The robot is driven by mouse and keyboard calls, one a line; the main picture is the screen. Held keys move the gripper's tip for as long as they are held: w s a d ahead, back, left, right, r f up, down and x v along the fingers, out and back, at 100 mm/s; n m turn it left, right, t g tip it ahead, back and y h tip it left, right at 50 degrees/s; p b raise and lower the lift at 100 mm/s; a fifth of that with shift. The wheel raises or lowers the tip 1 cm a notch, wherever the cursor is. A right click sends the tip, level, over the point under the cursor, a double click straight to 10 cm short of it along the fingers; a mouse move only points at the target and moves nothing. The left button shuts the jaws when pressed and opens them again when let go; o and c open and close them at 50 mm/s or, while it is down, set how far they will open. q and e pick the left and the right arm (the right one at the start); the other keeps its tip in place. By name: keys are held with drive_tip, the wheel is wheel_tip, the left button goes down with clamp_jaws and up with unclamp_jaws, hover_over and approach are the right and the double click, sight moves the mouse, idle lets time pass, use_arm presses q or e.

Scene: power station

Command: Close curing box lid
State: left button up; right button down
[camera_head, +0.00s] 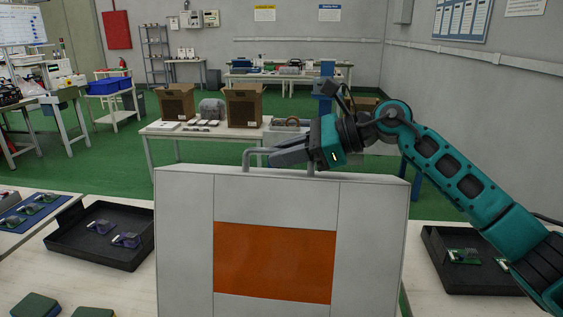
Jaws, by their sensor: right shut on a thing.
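The curing box lid (185,240) is a pale grey panel with an orange window (275,262). It stands upright in the middle front of the head view, and its broad face fills much of the lower middle. A grey bar handle (249,157) sits on its top edge. My right gripper (274,155) reaches in from the right and is shut on the handle. The fingers cover part of the bar. The rest of the curing box is not clearly visible. My left gripper is not in view.
A black tray (75,248) with small parts lies left of the lid, and another black tray (440,272) with green boards lies to the right. Green blocks (36,305) sit at the front left. A table with cardboard boxes (243,106) stands behind, across the green floor.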

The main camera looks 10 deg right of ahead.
drive_tip(key=shift+w+d+f+b, duration=0.15)
drive_tip(key=shift+w+d+f, duration=0.15)
drive_tip(key=shift+w, duration=0.7)
drive_tip(key=shift+w+d+f+b, duration=0.15)
drive_tip(key=shift+w+d, duration=0.2)
drive_tip(key=shift+w, duration=0.6)
drive_tip(key=shift+w+d+f+b, duration=0.15)
drive_tip(key=shift+w+d+f, duration=0.15)
drive_tip(key=shift+w, duration=0.7)
drive_tip(key=c, duration=1.1)
unclamp_jaws()
drive_tip(key=shift+d, duration=0.1)
drive_tip(key=b+v, duration=0.1)
drive_tip(key=v, duration=1.1)
drive_tip(key=shift+s+d+r, duration=0.1)
drive_tip(key=shift+d+r, duration=0.2)
